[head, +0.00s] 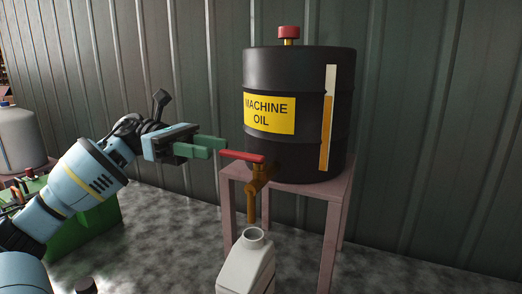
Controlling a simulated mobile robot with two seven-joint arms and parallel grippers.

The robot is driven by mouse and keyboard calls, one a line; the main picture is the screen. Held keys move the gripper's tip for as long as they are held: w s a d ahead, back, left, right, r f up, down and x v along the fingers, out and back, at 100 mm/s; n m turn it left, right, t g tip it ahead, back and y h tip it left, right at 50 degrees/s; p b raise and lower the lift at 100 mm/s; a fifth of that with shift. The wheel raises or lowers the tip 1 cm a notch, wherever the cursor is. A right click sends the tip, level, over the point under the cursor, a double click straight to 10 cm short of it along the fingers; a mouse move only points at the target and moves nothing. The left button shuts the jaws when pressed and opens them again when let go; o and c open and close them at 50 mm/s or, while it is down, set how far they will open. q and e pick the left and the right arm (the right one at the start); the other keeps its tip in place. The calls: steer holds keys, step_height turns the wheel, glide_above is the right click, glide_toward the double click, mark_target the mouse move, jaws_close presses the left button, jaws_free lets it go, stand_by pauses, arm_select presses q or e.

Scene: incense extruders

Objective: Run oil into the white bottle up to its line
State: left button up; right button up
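The white bottle (245,268) stands upright at the bottom centre, cut off by the lower edge. Its open neck (254,236) is just below the brass tap spout (252,207). No oil stream shows between them. The fill line and the oil level in the bottle are not visible. The black oil drum (300,150) carries the tap with its red lever (242,156), which points left. My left gripper (219,147) has its green fingers close together with nothing seen between them. Their tips are beside the lever's left end; I cannot tell if they touch it. My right gripper is out of view.
The drum stands on a pinkish stand (338,220) against a corrugated wall. Its sight gauge (327,130) shows amber oil most of the way up. A green crate (85,220) and a whitish container (18,138) are at left. The floor at right is clear.

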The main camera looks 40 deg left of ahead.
mark_target(264, 157)
arm_select(q)
steer(key=shift+s, duration=0.15)
steer(key=x, duration=0.8)
steer(key=shift+a, duration=0.1)
jaws_close()
